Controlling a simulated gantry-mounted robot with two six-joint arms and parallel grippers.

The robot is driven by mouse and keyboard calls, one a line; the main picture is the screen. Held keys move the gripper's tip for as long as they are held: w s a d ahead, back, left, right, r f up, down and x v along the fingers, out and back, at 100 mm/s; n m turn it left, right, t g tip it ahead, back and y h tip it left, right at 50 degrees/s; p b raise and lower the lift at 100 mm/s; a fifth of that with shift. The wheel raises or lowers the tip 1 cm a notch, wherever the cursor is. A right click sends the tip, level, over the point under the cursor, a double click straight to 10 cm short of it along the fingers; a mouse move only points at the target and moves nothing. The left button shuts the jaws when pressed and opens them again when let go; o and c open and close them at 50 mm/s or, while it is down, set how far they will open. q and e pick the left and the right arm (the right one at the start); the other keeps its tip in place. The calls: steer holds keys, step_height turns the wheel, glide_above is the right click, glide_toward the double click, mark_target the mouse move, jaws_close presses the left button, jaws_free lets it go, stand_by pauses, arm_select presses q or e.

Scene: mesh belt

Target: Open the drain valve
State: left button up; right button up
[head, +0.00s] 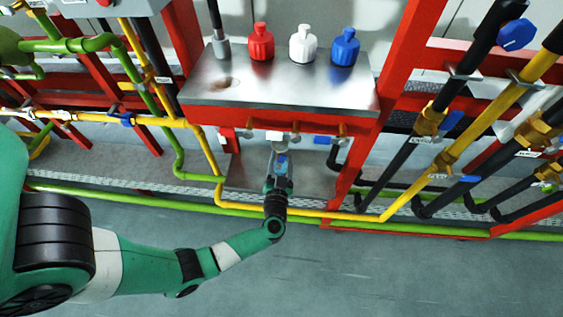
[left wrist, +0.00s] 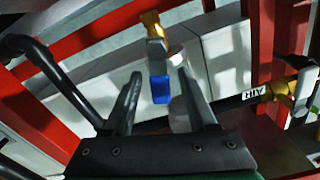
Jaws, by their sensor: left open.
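My left gripper (head: 280,163) reaches under the front edge of the steel-topped unit (head: 280,92), with its jaws open. In the left wrist view, a small valve (left wrist: 153,50) with a brass body and a grey stem ending in a blue tip (left wrist: 160,90) shows between the two fingers. The fingers stand on either side of it with gaps, and I see no clear contact. A bit of blue also shows between the fingers in the head view. The pictures show no label that names this valve as the drain valve. My right gripper is not in view.
Red, white and blue bottles (head: 303,45) stand on the unit. A brass valve (left wrist: 291,90) beside a label reading AIR is at the right of the wrist view. Red frame posts and a yellow pipe (head: 330,214) surround the arm. The floor in front (head: 380,280) is clear.

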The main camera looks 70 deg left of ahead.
arm_select(q)
jaws_close()
steer(key=shift+r, duration=0.1)
steer(key=shift+r+p, duration=0.1)
steer(key=shift+p, duration=0.4)
steer(key=shift+s+a+r+n+p, duration=0.15)
steer(key=shift+s+n+p, duration=0.15)
steer(key=shift+n+p, duration=0.7)
steer(key=shift+s+a+f+n+p, duration=0.1)
steer(key=shift+s+f+n+p, duration=0.15)
steer(key=shift+n, duration=0.45)
jaws_free()
